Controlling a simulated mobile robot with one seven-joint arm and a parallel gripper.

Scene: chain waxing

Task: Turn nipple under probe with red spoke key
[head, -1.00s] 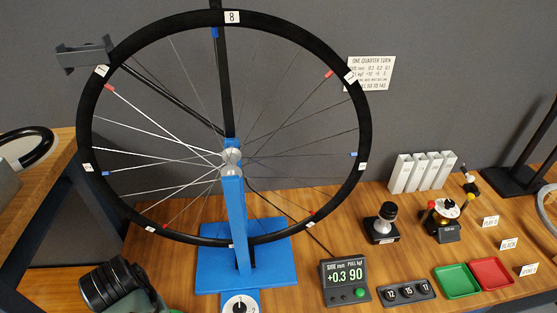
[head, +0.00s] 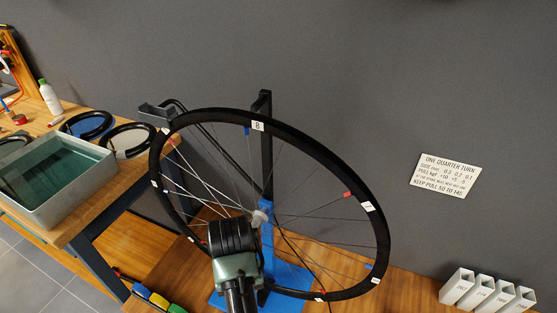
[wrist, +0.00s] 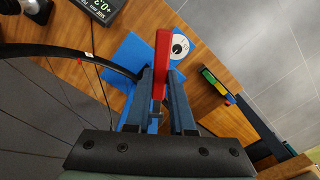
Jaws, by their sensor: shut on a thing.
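In the wrist view my gripper (wrist: 168,100) is shut on the red spoke key (wrist: 161,62), which stands out past the blue-grey fingers. In the head view the arm's dark end hides the fingers and key. The black-rimmed wheel (head: 378,225) stands upright on a blue stand (head: 267,212), with tag 8 at the top and colored marks near the rim. The grey probe bracket (head: 155,110) is at the rim's upper left. In the wrist view the rim (wrist: 45,50) lies left of the key, apart from it. The nipple under the probe is too small to make out.
Yellow, blue and green keys (head: 158,300) sit low left; they show in the wrist view (wrist: 215,82). A water tank (head: 60,180) stands on the left bench. White blocks (head: 487,290) stand right.

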